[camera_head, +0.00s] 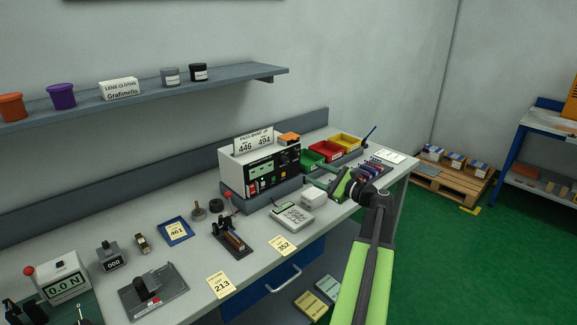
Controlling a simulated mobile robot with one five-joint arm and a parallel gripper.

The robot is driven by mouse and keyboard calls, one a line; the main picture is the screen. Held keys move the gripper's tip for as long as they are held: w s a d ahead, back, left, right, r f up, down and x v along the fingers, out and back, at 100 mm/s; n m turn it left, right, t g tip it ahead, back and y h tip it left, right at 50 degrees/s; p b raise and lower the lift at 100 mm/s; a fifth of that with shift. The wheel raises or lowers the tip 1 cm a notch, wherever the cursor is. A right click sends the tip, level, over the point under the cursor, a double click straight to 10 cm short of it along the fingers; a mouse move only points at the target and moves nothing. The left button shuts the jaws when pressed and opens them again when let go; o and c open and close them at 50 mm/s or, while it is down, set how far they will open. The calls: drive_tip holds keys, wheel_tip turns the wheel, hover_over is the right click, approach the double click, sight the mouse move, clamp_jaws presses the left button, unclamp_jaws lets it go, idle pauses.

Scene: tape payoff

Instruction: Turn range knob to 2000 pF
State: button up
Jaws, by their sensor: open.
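A white instrument with a black front panel (275,170) stands on a grey riser on the bench. A small green display and several coloured controls show on the panel, but they are too small for me to tell which is the range knob or read its setting. A sign (253,142) on top reads "PASS BAND pF 446 494". My gripper (313,178) is open, just right of the panel and pointing left towards it. It seems empty, and I cannot tell whether it touches the instrument.
Green, red and yellow bins (331,151) stand behind my gripper. A white keypad device (292,215) and a small white box (313,198) lie in front of the instrument. A black fixture (233,239) stands to the left. A shelf (140,97) hangs above.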

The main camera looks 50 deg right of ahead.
sight(287, 161)
drive_tip(key=w, duration=1.2)
drive_tip(key=shift+w+a, duration=0.25)
drive_tip(key=shift+c, duration=0.2)
